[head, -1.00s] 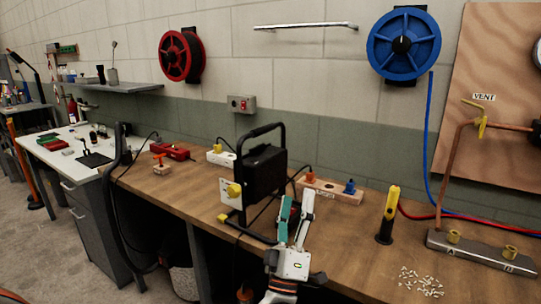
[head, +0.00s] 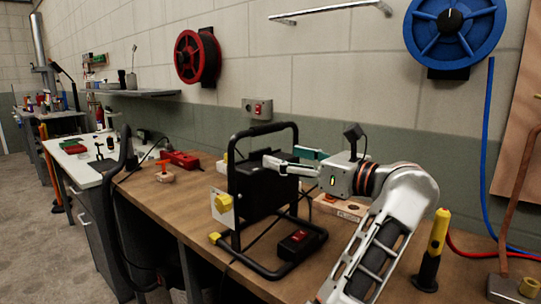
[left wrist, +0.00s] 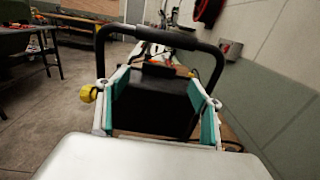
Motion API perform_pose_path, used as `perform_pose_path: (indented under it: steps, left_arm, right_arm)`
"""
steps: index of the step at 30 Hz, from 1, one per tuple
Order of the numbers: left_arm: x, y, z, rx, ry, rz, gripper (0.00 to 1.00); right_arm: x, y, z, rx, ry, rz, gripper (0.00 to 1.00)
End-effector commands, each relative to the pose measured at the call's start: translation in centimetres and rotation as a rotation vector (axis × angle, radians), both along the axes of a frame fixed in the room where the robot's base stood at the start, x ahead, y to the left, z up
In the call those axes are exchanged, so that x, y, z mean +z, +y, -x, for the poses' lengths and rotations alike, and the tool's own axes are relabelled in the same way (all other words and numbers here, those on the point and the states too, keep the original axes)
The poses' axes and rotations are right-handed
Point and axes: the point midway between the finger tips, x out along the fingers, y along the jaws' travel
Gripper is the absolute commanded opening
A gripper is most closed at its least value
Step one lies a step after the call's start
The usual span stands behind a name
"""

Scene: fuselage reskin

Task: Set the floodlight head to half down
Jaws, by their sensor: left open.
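The floodlight stands on the wooden bench, with a black tubular frame (head: 234,205) and a black head (head: 262,187) hung inside it. A yellow knob (head: 222,201) is on its near left side, and it also shows in the left wrist view (left wrist: 87,93). My left gripper (head: 277,161) is open at the head's upper right side. In the left wrist view its teal-padded fingers (left wrist: 163,106) stand on either side of the black head (left wrist: 155,98). I cannot tell whether they touch it. The frame's top bar (left wrist: 150,32) lies beyond the fingertips. My right gripper is not in view.
A black box with a red switch (head: 298,243) sits at the frame's base. A wooden socket block (head: 340,208) is behind my arm. A yellow and black torch (head: 434,248) stands at the right. A black cable loops off the bench's front left.

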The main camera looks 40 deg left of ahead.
Motion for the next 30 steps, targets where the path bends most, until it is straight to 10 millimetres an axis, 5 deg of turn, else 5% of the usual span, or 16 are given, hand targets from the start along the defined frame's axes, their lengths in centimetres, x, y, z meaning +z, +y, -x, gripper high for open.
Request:
perform_pose_path:
  steps: [15, 27, 30]
  left_arm:
    - [0.0, 6.7, -0.8, 0.002, -0.002, 0.001, 0.65]
    - [0.1, 7.6, -0.9, 0.000, -0.003, 0.002, 0.65]
    - [0.1, 7.6, -0.9, 0.000, -0.003, 0.002, 0.42]
  right_arm:
    - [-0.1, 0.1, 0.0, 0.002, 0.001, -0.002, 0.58]
    - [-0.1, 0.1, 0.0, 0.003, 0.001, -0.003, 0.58]
    - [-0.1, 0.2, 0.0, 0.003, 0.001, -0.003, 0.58]
